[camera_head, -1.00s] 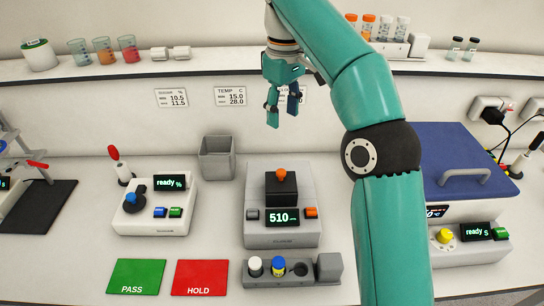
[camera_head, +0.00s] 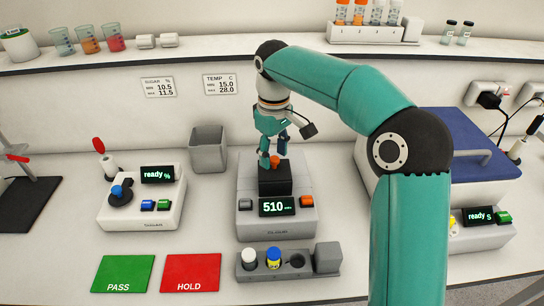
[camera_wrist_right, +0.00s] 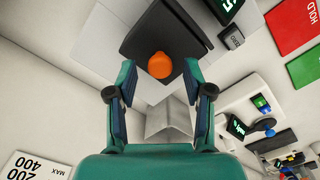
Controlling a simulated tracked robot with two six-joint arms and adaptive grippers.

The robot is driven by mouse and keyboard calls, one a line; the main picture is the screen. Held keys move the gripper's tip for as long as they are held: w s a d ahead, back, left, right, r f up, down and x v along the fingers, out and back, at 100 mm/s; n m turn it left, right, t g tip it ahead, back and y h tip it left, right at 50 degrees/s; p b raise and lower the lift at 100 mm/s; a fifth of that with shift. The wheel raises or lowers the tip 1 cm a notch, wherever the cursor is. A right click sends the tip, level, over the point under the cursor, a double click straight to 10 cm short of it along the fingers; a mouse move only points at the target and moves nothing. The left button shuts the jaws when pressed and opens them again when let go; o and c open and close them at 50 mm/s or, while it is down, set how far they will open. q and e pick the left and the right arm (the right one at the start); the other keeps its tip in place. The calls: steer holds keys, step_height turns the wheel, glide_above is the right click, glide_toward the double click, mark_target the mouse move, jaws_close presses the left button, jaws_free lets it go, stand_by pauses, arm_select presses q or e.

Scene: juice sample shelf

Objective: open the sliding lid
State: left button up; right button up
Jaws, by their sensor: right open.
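The sliding lid (camera_head: 275,182) looks to be the black block with an orange knob (camera_head: 276,161) on top of the light grey meter reading 510. It sits on the meter's upper face. My right gripper (camera_head: 272,155) is open just above the lid, its fingers pointing down near the knob. In the right wrist view the orange knob (camera_wrist_right: 159,65) shows ahead of and between the two open fingertips (camera_wrist_right: 160,78), with space on both sides, over the black lid (camera_wrist_right: 180,38). I cannot tell how high the fingertips are above the lid. My left gripper is not in view.
A grey bin (camera_head: 208,150) stands close behind left of the meter. A vial rack (camera_head: 248,272) is in front of it. A white sugar device (camera_head: 143,215) is to the left, and a blue-lidded box (camera_head: 470,150) to the right. A shelf (camera_head: 200,54) runs above.

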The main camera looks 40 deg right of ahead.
steer(key=shift+f, duration=0.35)
jaws_close()
